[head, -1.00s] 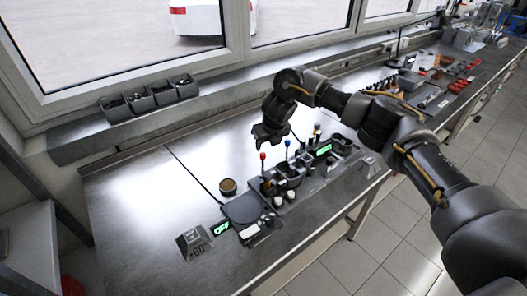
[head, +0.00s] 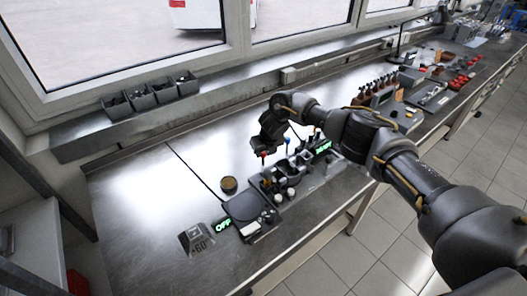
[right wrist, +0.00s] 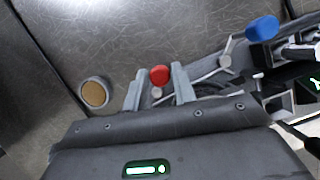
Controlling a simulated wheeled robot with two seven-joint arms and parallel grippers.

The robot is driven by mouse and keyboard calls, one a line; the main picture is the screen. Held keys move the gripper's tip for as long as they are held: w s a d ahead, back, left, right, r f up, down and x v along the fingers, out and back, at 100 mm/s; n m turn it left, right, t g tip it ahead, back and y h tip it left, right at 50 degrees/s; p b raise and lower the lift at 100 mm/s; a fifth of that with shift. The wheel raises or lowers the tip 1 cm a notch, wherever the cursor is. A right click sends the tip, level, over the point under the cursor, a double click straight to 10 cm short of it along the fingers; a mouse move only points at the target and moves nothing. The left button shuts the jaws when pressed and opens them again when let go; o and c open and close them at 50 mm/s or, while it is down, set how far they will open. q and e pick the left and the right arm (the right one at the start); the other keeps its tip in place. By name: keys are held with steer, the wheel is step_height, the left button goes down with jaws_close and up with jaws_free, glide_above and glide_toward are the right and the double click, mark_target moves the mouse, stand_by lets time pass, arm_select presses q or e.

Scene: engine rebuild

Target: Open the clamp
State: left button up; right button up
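My right gripper (head: 264,149) is low over the fixture on the bench, at its red-knobbed lever. In the right wrist view its two fingers (right wrist: 158,90) are open, with the red knob (right wrist: 160,75) between them; a gap shows beside the knob. The red knob (head: 263,155) is partly hidden by the gripper in the head view. A blue knob (right wrist: 262,28) on another lever stands to the right, apart from the fingers; it also shows in the head view (head: 287,141). I cannot tell which part is the clamp. My left gripper is not in view.
A small round brown-topped cup (right wrist: 94,94) stands left of the fingers. A dark flat plate (head: 243,207) and a green "OFF" display (head: 222,225) lie in front of the fixture. The steel bench (head: 135,190) is clear at left. Grey bins (head: 142,97) stand on the sill.

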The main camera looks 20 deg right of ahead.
jaws_close()
steer(key=shift+f+b, duration=0.1)
steer(key=shift+b, duration=0.2)
steer(key=shift+s+a+n+g+y+b, duration=0.25)
steer(key=shift+a+n+g+y+b, duration=0.45)
steer(key=shift+n+b, duration=1.55)
steer(key=shift+s+a+n+g+y+b, duration=0.2)
steer(key=shift+a+n+g+y+b, duration=0.85)
steer(key=shift+n, duration=1.95)
steer(key=shift+s+a+n+g+y+b, duration=0.2)
steer(key=shift+a+n+g+b, duration=0.3)
steer(key=shift+n+b, duration=1.95)
steer(key=shift+s+n, duration=0.1)
steer(key=shift+n, duration=0.3)
steer(key=shift+o, duration=2.1)
jaws_free()
